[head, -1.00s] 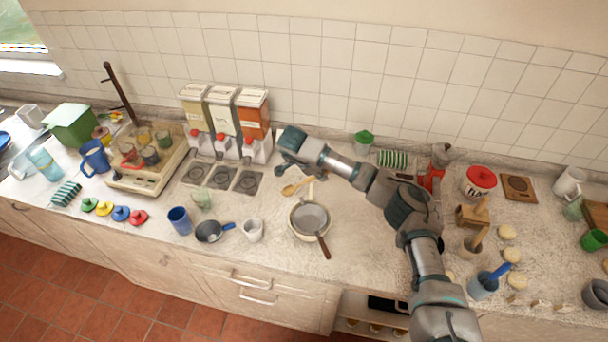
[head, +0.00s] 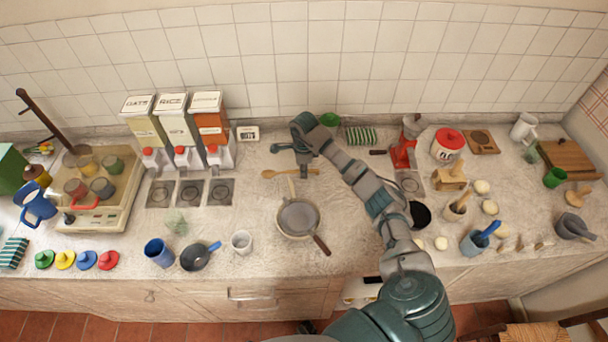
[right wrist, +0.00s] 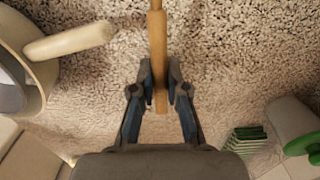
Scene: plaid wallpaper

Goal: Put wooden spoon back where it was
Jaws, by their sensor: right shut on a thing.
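The wooden spoon (head: 278,173) lies on the counter behind the pans, its bowl to the left and its handle to the right. My right gripper (head: 303,172) reaches down over the handle end. In the right wrist view, its two fingers (right wrist: 160,82) are shut on the wooden spoon's handle (right wrist: 158,45) near the end. The spoon's bowl is out of that view. The spoon seems to be at counter level; any small gap beneath is not visible. My left gripper is not in view.
A cream pan (head: 285,229) with a grey strainer (head: 299,216) in it stands just in front of the spoon. Food dispensers (head: 180,129) stand to the left.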

